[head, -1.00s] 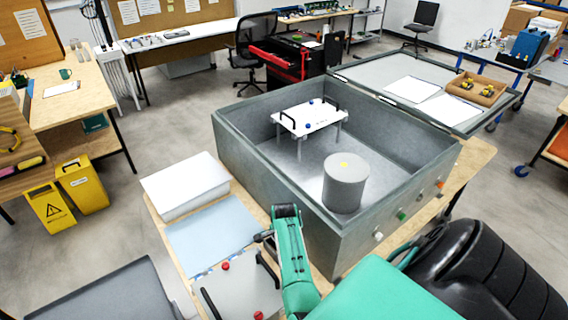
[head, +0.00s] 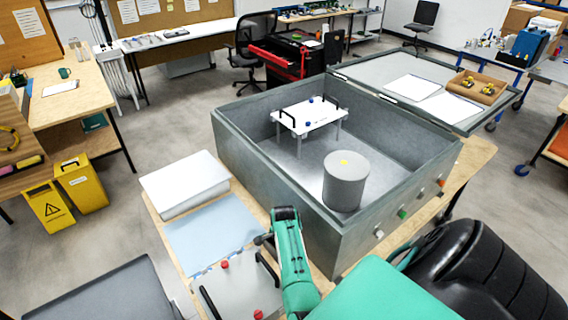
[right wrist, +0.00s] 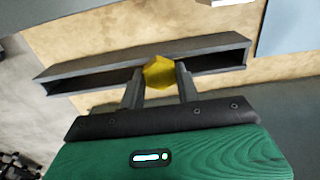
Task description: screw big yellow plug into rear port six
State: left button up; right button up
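In the right wrist view, a yellow plug (right wrist: 159,73) with a faceted head sits between the fingertips of my right gripper (right wrist: 160,78). Both fingers touch its sides. The plug's lower part is hidden. In the head view my green arm reaches in at the lower middle, beside the near corner of the grey analyser case (head: 270,190); the plug does not show there. The case is open at the top. A row of coloured fittings, including a white one (head: 379,234) and a green one (head: 402,214), lines its near right wall. I cannot identify port six. My left gripper is not in view.
Inside the case are a grey cylinder (head: 345,187) and a white plate on legs (head: 308,119). A white box (head: 185,187), a blue sheet (head: 208,232) and a panel with handles (head: 235,292) lie left of my arm. A dark slotted bar (right wrist: 90,70) lies just beyond the fingers.

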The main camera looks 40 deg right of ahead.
jog(key=shift+c, duration=1.4)
jog(key=shift+r+p, duration=1)
jog(key=shift+r, duration=2.55)
